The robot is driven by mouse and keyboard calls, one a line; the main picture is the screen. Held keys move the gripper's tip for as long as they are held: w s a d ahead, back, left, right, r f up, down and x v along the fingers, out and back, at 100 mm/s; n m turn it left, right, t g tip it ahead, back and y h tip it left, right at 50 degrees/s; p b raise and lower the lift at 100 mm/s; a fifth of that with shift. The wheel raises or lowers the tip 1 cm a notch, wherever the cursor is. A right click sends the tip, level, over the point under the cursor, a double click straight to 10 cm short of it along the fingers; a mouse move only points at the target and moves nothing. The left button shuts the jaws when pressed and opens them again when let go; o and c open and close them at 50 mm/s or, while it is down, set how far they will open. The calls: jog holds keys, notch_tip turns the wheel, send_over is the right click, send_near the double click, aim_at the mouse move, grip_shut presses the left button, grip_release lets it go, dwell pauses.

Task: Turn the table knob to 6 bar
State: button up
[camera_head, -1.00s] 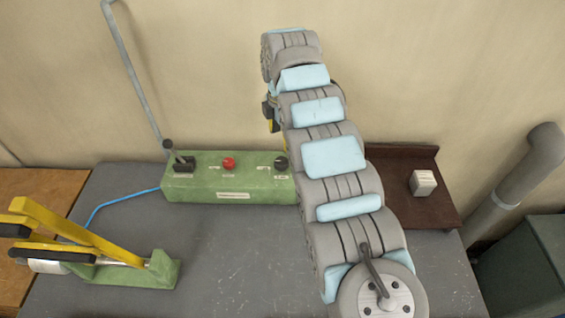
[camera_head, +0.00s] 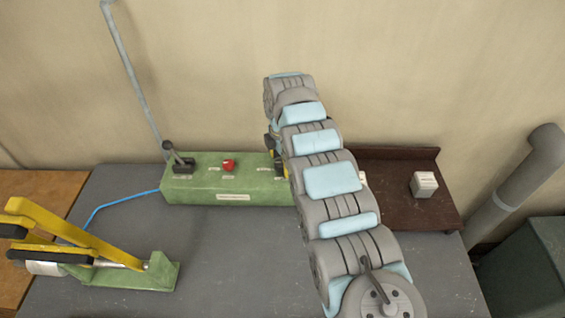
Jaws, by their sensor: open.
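The green control box (camera_head: 225,196) stands at the back of the table against the wall. The dark knob at its right end is hidden behind my gripper and arm. My gripper (camera_head: 273,155) shows only as a dark and yellow part at the left side of my arm, low over the right end of the box. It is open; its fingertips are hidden. I cannot tell whether it touches the knob or how the knob is turned.
A red button (camera_head: 229,166) and a black lever (camera_head: 179,158) sit on the box. A green-and-yellow clamp (camera_head: 95,250) stands at the left with a blue hose (camera_head: 110,204). The table's middle is clear.

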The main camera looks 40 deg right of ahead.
jog(key=c, duration=1.2)
jog(key=shift+m+p, duration=0.3)
jog(key=shift+p, duration=0.15)
jog(key=m+p, duration=0.1)
jog(key=p, duration=0.1)
jog(key=m+p, duration=0.2)
jog(key=shift+r+m, duration=0.2)
jog(key=shift+m, duration=0.1)
jog(key=m+p, duration=0.3)
jog(key=m, duration=0.1)
jog(key=shift+s+a+f+m+p, duration=0.1)
jog(key=shift+f+m+p, duration=0.05)
jog(key=shift+m+p, duration=0.2)
jog(key=m+p, duration=0.1)
jog(key=m, duration=0.3)
jog(key=shift+f+m, duration=0.1)
jog(key=shift+m, duration=2.35)
